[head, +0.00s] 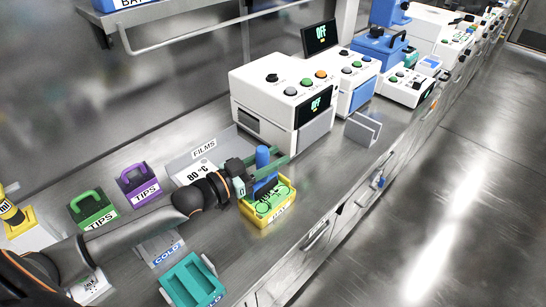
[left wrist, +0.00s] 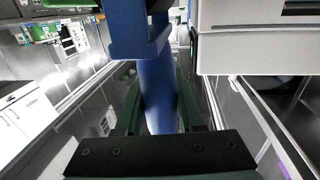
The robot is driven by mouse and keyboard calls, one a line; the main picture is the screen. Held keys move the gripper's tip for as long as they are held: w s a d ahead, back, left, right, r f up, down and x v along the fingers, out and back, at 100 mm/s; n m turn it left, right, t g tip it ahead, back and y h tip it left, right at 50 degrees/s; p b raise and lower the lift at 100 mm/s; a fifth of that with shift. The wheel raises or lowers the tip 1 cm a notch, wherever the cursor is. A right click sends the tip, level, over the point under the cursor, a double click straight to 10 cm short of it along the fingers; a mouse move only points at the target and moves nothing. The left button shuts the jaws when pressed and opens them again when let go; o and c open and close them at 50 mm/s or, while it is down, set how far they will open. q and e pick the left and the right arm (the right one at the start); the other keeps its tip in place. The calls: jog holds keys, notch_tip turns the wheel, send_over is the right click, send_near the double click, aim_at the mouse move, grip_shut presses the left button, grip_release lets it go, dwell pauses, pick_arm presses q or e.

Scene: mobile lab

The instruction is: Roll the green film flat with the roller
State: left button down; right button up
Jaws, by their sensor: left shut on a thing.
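The blue roller (head: 263,156) stands upright in my left gripper (head: 265,168), whose green fingers are shut on its handle. In the left wrist view the blue roller (left wrist: 157,95) runs between the two fingers of my left gripper (left wrist: 158,110). The green film (head: 271,205) lies in a yellow tray (head: 262,221) on the steel bench, just below the gripper. The roller's lower end is at the film in the head view, partly hidden by the gripper; I cannot tell whether it touches. My right gripper is not in view.
A grey films holder (head: 176,163) stands behind my left arm. Green (head: 88,213) and purple (head: 135,186) tips boxes are at the left. A teal cold block (head: 191,284) is in front. A white machine (head: 280,101) stands behind the tray. The bench to the tray's right is clear.

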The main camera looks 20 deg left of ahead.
pick_arm(q)
jog(key=shift+w+a, duration=0.1)
jog(key=shift+a, duration=0.35)
jog(key=shift+a+f, duration=0.1)
jog(key=shift+a, duration=0.05)
jog(key=shift+w+a, duration=0.15)
jog(key=shift+a, duration=0.1)
dwell(0.4)
jog(key=shift+d+p, duration=0.1)
jog(key=shift+p, duration=0.25)
jog(key=shift+d+p, duration=0.3)
jog(key=shift+s+d, duration=0.2)
jog(key=shift+d, duration=0.1)
jog(key=shift+s+d+p, duration=0.25)
jog(key=shift+d+p, duration=0.4)
jog(key=shift+d, duration=0.1)
